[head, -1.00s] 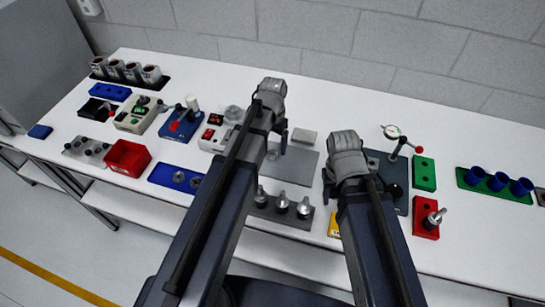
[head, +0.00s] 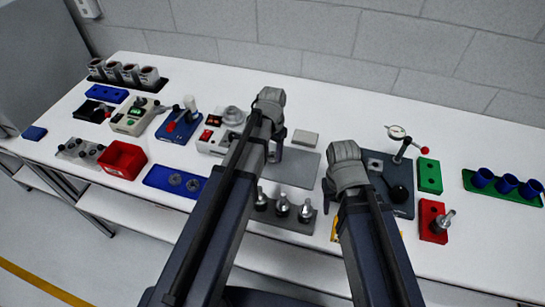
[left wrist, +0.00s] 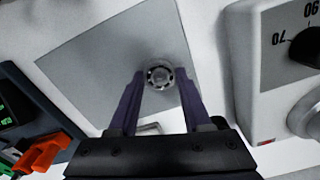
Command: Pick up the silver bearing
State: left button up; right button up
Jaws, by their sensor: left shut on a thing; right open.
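The silver bearing (left wrist: 159,76), a small ring with dark gaps around its race, is between the fingertips of my left gripper (left wrist: 160,80) in the left wrist view. The gripper is shut on it, over the grey mat (left wrist: 105,62). I cannot tell whether the bearing touches the mat. In the head view my left gripper (head: 276,152) is at the left part of the grey mat (head: 299,168), and the bearing is not clearly visible there. My right gripper (head: 328,190) is open, right of the mat; its fingers are partly hidden by my arm.
A blue tray (head: 160,171) with round silver parts and a red bin (head: 122,160) stand left. A grey device with a dial (head: 213,140) is close left of my left gripper. A grey holder (head: 273,216) with several silver-tipped parts stands in front. A dark fixture (head: 400,205) is right.

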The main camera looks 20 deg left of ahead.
pick_arm(q)
grip_shut()
jog(key=shift+r, duration=0.1)
pick_arm(e)
jog(key=shift+r, duration=0.15)
pick_arm(q)
notch_tip(320, 180, up, 8)
jog(key=p, duration=0.7)
jog(key=shift+f+p, duration=0.2)
jog(key=shift+p, duration=0.2)
pick_arm(e)
notch_tip(320, 180, up, 8)
jog(key=shift+f, duration=0.25)
